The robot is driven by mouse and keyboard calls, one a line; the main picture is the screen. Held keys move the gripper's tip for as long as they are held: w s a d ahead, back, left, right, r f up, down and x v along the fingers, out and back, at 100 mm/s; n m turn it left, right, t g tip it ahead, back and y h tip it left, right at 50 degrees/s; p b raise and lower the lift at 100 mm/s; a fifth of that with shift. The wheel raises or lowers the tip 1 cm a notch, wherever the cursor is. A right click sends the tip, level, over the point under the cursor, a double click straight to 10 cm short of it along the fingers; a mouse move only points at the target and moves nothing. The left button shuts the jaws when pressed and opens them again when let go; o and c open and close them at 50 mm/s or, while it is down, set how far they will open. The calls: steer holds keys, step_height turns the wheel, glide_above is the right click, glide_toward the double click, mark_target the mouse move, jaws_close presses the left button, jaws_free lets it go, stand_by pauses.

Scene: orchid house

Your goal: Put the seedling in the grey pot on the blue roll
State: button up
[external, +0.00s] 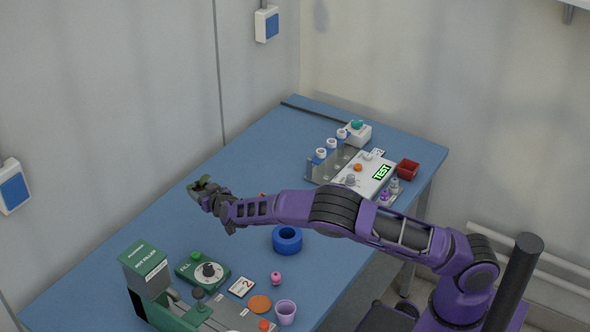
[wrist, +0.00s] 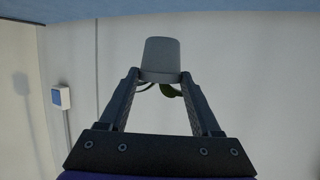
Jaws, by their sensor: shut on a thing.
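My gripper (external: 208,198) is shut on the grey pot (wrist: 160,55), which sits between its fingertips in the wrist view. Green leaves of the seedling (wrist: 167,90) show at the pot's other end, partly hidden; that picture has the table at the top. In the external view the seedling (external: 204,183) shows as a small green tuft at the gripper's tip, near the table's far left edge. The blue roll (external: 287,246) stands on the table, to the right of and nearer than the gripper, below my forearm. Its top shows a dark hole and nothing rests on it.
The blue table (external: 150,225) is mostly clear around the gripper. A green machine (external: 147,268), a dial box (external: 205,270), a pink-knobbed piece (external: 276,278) and a lilac cup (external: 286,312) stand at the front. A tube rack (external: 326,169) and a white tester (external: 364,174) stand behind my arm.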

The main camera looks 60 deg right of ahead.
steer(key=s+d+r+m+g+h+b, duration=0.1)
steer(key=s+d+r, duration=0.1)
steer(key=s, duration=0.6)
steer(key=s+d+r+m+h+b, duration=0.1)
steer(key=s+d, duration=0.1)
steer(key=s, duration=0.6)
steer(key=s+d+r+m+g+h+b, duration=0.1)
steer(key=s+d+r, duration=0.15)
steer(key=s, duration=0.55)
steer(key=f, duration=0.2)
steer(key=f+b, duration=0.1)
steer(key=f, duration=0.1)
steer(key=f+b, duration=0.1)
steer(key=f, duration=0.2)
steer(key=shift+s+d, duration=0.25)
steer(key=shift+s, duration=0.05)
steer(key=b, duration=0.2)
glide_above(289, 239)
steer(key=shift+d+f, duration=0.1)
steer(key=shift+f, duration=1.9)
steer(key=shift+f, duration=0.15)
steer(key=o, duration=1.4)
